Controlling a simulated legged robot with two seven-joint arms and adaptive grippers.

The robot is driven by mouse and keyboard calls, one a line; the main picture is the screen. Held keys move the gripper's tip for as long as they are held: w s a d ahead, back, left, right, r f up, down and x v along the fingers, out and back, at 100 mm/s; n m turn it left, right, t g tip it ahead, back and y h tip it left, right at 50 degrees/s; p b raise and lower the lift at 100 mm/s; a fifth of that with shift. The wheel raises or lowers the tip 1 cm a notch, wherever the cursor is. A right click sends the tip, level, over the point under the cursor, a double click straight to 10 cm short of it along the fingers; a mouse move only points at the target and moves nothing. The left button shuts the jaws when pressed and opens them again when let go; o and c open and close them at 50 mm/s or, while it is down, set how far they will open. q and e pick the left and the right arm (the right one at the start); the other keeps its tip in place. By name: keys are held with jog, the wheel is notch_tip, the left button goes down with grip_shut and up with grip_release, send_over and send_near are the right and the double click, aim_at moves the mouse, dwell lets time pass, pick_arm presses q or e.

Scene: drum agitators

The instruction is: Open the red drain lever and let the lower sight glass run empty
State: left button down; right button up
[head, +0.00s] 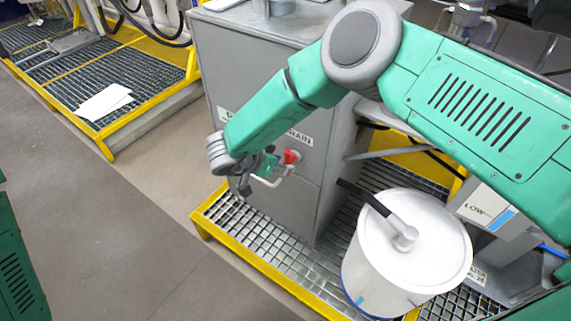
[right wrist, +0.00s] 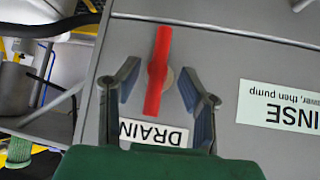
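The red drain lever (right wrist: 158,72) stands upright in the right wrist view on a grey panel, above an upside-down DRAIN label (right wrist: 153,133). In the head view the lever (head: 291,156) shows as a small red patch on the grey cabinet, partly hidden by my arm. My right gripper (head: 257,172) is in front of the panel. In the right wrist view its fingers (right wrist: 159,82) are open, one on each side of the lever's lower half, with gaps on both sides. A panel marked LOW (head: 477,210) with a blue strip (head: 503,219) may be the lower sight glass. My left gripper is out of view.
A white lidded drum (head: 370,258) with a black-handled lever stands on the yellow-edged grating (head: 258,240). An RINSE-type label (right wrist: 282,105), cut off, is right of the lever in the wrist view. White sheets (head: 103,103) lie on another grating.

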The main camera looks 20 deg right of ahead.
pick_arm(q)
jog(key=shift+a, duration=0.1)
pick_arm(e)
jog(key=v, duration=0.9)
jog(key=shift+a, duration=0.15)
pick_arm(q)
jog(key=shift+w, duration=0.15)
pick_arm(e)
jog(key=shift+f, duration=0.15)
